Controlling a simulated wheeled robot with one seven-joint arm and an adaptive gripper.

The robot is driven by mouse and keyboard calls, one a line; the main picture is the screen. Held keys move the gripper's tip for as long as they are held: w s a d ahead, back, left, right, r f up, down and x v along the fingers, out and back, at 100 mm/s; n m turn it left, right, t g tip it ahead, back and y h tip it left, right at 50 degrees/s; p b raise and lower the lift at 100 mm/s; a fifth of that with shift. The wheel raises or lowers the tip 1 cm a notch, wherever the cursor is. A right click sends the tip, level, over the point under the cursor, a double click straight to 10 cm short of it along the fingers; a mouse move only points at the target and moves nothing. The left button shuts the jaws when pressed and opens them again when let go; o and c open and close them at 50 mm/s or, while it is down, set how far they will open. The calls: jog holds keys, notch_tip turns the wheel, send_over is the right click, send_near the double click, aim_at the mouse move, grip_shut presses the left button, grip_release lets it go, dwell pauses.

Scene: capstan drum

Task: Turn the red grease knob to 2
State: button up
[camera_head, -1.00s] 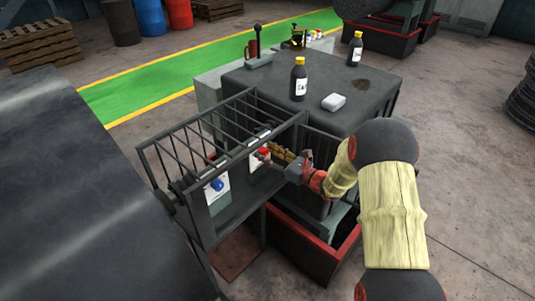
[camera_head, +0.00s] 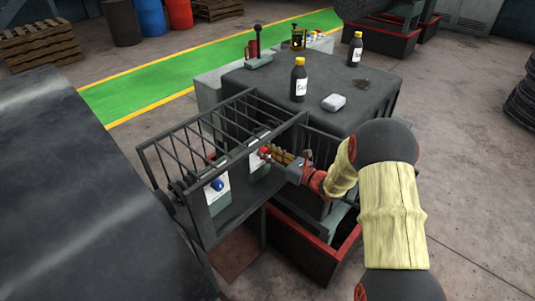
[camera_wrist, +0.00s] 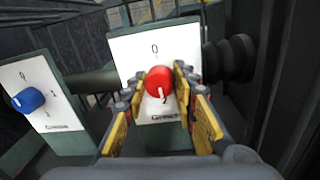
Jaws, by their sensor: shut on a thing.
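The red grease knob (camera_wrist: 159,81) sits on a white plate marked 0 at the top (camera_wrist: 154,48). It also shows in the head view (camera_head: 264,152), partly behind my fingers. My gripper (camera_wrist: 160,79) is shut on the red knob, one yellow-padded finger on each side; it also shows in the head view (camera_head: 274,156). A white mark shows low on the knob's face, on the side away from the 0. I cannot tell for sure whether it is the pointer. The plate's other numbers are hidden or unclear.
A blue knob (camera_wrist: 28,100) on a similar white plate is to the left. A barred guard frame (camera_head: 215,130) stands close around the plates.

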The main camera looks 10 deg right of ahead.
jog(key=shift+m, duration=0.4)
jog(key=o, duration=1.1)
jog(key=shift+o, duration=0.3)
jog(key=v, duration=1.2)
